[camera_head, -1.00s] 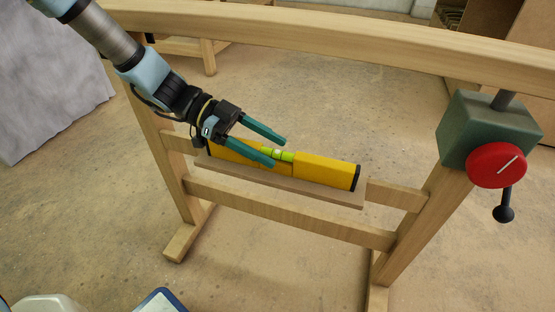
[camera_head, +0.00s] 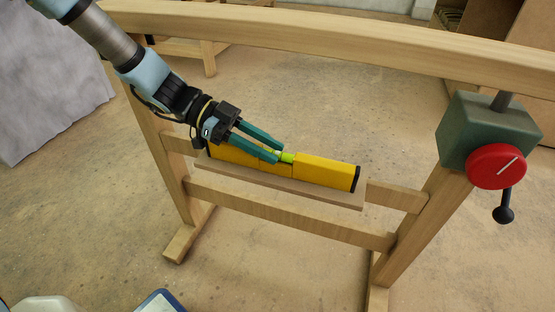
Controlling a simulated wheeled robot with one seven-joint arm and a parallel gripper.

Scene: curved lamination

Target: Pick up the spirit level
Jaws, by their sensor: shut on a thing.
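The yellow spirit level (camera_head: 325,172) has black end caps and a green vial near its middle. It lies lengthwise on a narrow wooden shelf (camera_head: 300,197) of the wooden frame. My gripper (camera_head: 278,152) comes in from the upper left. Its teal fingers are closed on the level near the vial, one finger on each side. The fingers and wrist hide part of the level's left half. The level still appears to rest on the shelf.
A long curved wooden beam (camera_head: 330,33) runs above and behind the shelf. A green block with a red dial (camera_head: 496,165) is on the right post. A grey sheet (camera_head: 50,75) hangs at the left. The floor around the frame is mostly clear.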

